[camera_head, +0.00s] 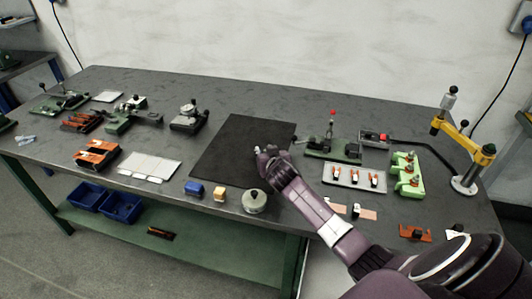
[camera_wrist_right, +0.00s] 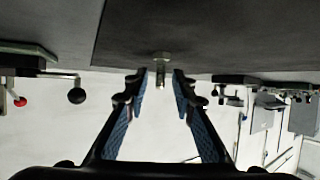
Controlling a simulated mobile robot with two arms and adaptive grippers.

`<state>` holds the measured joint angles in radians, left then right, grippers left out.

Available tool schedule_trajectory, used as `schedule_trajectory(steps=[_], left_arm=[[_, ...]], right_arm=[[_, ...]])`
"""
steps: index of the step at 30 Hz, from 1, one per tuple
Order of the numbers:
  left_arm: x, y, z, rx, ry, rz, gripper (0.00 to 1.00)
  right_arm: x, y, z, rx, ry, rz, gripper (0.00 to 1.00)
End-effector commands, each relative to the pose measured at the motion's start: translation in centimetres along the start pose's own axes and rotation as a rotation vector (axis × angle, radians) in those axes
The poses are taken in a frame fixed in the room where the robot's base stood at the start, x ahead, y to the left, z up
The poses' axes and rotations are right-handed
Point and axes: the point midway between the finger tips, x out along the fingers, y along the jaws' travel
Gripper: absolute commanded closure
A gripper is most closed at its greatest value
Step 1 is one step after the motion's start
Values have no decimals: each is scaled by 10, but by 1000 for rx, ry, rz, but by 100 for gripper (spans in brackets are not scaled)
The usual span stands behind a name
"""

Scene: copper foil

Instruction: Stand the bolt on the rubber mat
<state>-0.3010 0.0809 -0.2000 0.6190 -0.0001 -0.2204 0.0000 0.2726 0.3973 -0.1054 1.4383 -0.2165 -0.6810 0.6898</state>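The black rubber mat (camera_head: 226,148) lies flat in the middle of the grey table. The bolt (camera_wrist_right: 161,60) shows in the right wrist view, which is upside down here. It stands upright on the mat (camera_wrist_right: 215,30), with its wide hex head against the mat and its shank pointing away from it. My right gripper (camera_wrist_right: 160,76) is open, its two blue-padded fingers on either side of the bolt with a gap at each side. In the head view, my right gripper (camera_head: 266,151) is low over the mat and mostly hides the bolt. My left gripper is not in view.
A round metal pot (camera_head: 254,202), a yellow block (camera_head: 219,194) and a blue block (camera_head: 194,188) stand near the front edge. A white tray (camera_head: 340,180) with several clips and a green fixture (camera_head: 322,147) lie right of the mat. The mat's left part is clear.

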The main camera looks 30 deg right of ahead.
Motion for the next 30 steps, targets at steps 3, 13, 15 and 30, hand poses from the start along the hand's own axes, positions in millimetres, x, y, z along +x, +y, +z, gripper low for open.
schedule_trajectory(steps=[3,13,15,30], left_arm=[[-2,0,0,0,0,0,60],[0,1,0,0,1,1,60],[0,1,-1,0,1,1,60],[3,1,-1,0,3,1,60]], right_arm=[[-5,0,-2,0,0,0,76],[-52,-1,-2,2,0,-2,76],[-65,-1,-2,1,0,-2,76],[-120,0,-3,0,0,0,76]])
